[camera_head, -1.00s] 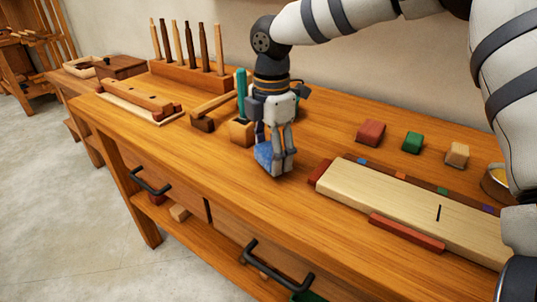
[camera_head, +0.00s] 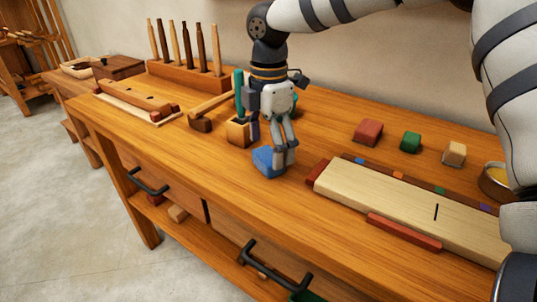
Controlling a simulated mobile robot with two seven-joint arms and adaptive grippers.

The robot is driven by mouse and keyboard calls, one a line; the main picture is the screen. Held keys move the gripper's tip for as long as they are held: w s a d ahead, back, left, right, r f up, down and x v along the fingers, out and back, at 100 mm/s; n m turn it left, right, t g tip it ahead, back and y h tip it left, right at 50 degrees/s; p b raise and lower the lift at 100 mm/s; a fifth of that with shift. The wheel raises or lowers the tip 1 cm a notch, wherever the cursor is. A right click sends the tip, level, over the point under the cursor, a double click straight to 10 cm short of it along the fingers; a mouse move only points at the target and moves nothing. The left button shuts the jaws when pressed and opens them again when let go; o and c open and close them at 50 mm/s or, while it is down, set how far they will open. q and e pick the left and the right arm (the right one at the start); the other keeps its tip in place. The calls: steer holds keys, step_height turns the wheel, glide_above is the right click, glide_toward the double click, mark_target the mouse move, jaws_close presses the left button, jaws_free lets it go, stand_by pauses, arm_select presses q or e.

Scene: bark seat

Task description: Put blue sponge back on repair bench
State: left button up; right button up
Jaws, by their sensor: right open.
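The blue sponge (camera_head: 266,161) lies on the wooden repair bench (camera_head: 200,160), near the middle of its top. My right gripper (camera_head: 284,160) points down at the right side of the sponge. Its fingers are open and partly cover the sponge's right edge. I cannot tell whether a finger still touches it. My left gripper does not show.
Right of the sponge lies a pale board (camera_head: 400,205) with red blocks at its edges. Behind it sit red (camera_head: 368,132), green (camera_head: 411,142) and tan blocks (camera_head: 455,153). A holder with a teal-handled tool (camera_head: 239,95) stands close behind the sponge.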

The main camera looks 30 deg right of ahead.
mark_target(269, 155)
step_height(269, 155, up, 9)
steer(key=shift+r, duration=0.15)
steer(key=shift+s, duration=0.1)
